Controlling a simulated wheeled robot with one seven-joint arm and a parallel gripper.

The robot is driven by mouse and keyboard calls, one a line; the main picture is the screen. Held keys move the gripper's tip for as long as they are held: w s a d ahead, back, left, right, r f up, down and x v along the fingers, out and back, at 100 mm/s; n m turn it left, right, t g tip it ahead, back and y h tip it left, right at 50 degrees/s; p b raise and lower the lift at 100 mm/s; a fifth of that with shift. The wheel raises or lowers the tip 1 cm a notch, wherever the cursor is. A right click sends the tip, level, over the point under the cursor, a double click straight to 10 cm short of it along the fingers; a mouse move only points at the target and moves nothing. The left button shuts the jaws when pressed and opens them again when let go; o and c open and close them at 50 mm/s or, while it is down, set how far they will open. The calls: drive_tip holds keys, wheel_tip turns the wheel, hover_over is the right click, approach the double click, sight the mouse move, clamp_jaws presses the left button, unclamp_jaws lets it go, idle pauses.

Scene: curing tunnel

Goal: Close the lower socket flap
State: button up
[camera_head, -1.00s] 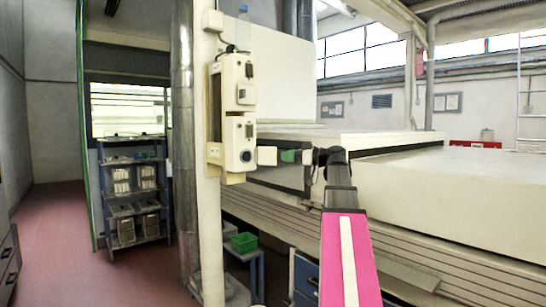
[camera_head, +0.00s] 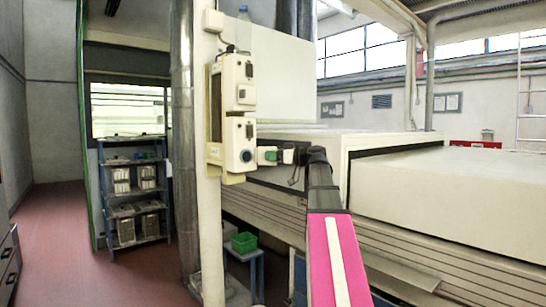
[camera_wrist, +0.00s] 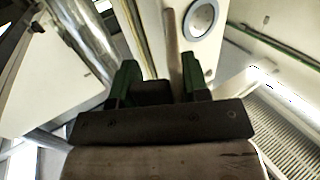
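The cream lower socket unit (camera_head: 233,147) is mounted on the post below a similar upper unit. Its round socket face (camera_wrist: 200,18) shows at the top of the wrist view. A small pale flap (camera_head: 265,149) sticks out to the right of the lower unit, so it stands open; it is partly hidden by my gripper. My gripper (camera_head: 269,156), with green fingers, is close to the flap, right of the socket. In the wrist view my gripper (camera_wrist: 158,78) has its fingers apart. A brownish strip shows near the right finger; contact is unclear.
The upper socket unit (camera_head: 237,82) is just above. The cream post (camera_head: 208,230) stands to the left. The long tunnel housing (camera_head: 450,185) is to the right and behind my arm. A blue shelf rack (camera_head: 135,190) stands further back left.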

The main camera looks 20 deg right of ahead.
drive_tip(key=shift+w+d, duration=0.15)
clamp_jaws()
